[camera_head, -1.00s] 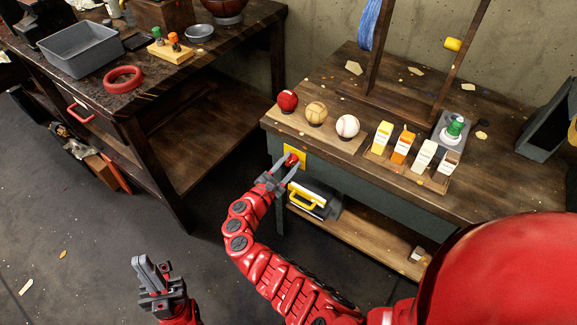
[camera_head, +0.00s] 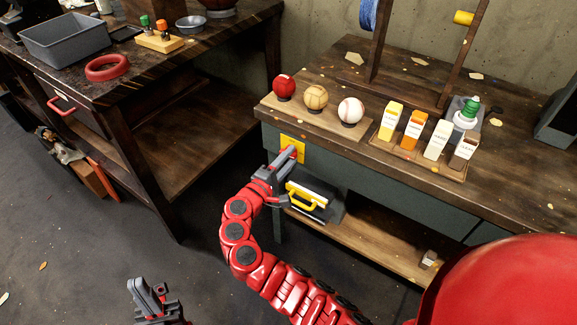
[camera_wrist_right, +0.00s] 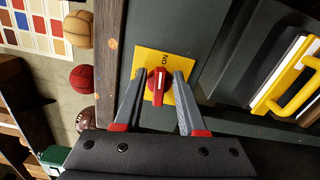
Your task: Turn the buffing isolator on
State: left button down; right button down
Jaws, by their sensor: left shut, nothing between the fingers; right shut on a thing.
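The buffing isolator is a yellow plate (camera_head: 299,143) with a red rotary knob (camera_head: 290,150) on the front of the green bench. In the right wrist view the knob (camera_wrist_right: 158,87) has a white mark, and "ON" is printed on the yellow plate (camera_wrist_right: 150,62) beside it. My right gripper (camera_head: 287,156) is at the plate, its fingers on either side of the knob and shut on it; it also shows in the right wrist view (camera_wrist_right: 158,80). Its fingers partly hide the plate. My left gripper (camera_head: 150,288) is shut and empty, low over the floor.
A yellow-handled case (camera_head: 307,197) sits just below the isolator. Above it on the bench top are several balls (camera_head: 316,97) and small boxes (camera_head: 413,130) on boards. A second bench (camera_head: 110,95) with a grey bin (camera_head: 65,40) stands at the left.

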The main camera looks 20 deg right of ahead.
jog(key=shift+f+m+b, duration=0.15)
jog(key=shift+m+b, duration=0.55)
jog(key=shift+b, duration=0.05)
jog(key=shift+m, duration=0.3)
jog(key=c, duration=0.9)
grip_release()
jog(key=shift+o, duration=0.3)
jog(key=shift+w, duration=0.1)
